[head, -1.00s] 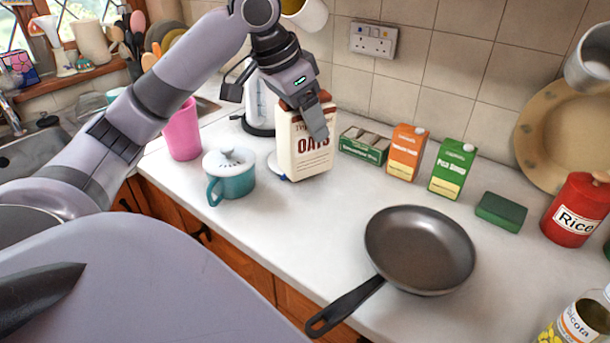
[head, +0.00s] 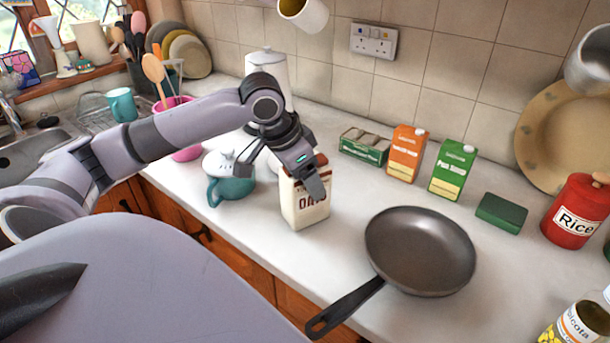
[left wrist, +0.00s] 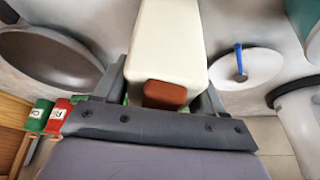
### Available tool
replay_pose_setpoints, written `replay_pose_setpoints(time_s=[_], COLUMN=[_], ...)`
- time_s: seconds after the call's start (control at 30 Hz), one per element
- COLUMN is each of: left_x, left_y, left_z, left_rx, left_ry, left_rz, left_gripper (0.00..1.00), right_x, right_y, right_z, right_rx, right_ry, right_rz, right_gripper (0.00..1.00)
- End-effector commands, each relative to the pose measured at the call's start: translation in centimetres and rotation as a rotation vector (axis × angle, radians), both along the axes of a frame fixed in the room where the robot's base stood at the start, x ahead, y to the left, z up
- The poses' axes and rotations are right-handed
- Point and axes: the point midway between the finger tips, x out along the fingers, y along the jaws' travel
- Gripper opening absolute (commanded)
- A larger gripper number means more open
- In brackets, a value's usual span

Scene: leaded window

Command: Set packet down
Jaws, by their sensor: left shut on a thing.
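The packet is a cream oats carton (head: 305,206) with a dark red-brown top. In the head view it is upright over the counter, left of the frying pan. My left gripper (head: 316,178) is shut on its upper part and covers some of it. In the left wrist view the carton (left wrist: 168,45) runs up between the two fingers (left wrist: 165,90), its red-brown cap facing the camera. Whether its base touches the counter I cannot tell. My right gripper is not in view.
A teal lidded pot (head: 231,188) stands close left of the carton. The frying pan (head: 420,250) lies to the right, its handle pointing to the front. Soup cartons (head: 406,154) and a green box (head: 365,146) stand behind. Bare counter (head: 345,205) lies between carton and pan.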

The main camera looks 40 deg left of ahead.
Motion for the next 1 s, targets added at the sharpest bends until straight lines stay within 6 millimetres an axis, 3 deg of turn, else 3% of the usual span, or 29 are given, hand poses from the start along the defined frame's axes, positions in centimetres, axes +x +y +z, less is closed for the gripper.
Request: replay_pose_setpoints(time_s=[0.33,0.37,0.43,0.77,1.0], left_x=[0.1,0.0,0.0,0.0,-1.1], left_y=[0.0,0.0,0.0,0.0,0.4], left_z=[-0.1,-0.3,-0.3,-0.1,3.1], left_rx=[-0.001,0.000,-0.001,-0.001,0.002], left_ry=[-0.005,-0.001,-0.002,-0.002,-0.007], left_rz=[0.000,0.000,0.000,0.000,0.001], left_gripper=[0.18,0.74,0.96,0.96,0.96], right_x=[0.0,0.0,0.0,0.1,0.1], right_y=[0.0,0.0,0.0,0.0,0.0], right_z=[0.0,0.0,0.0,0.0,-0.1], right_rx=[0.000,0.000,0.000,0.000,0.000], right_ry=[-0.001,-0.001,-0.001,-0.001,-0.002], right_rz=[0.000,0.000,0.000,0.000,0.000], right_gripper=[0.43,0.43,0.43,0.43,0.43])
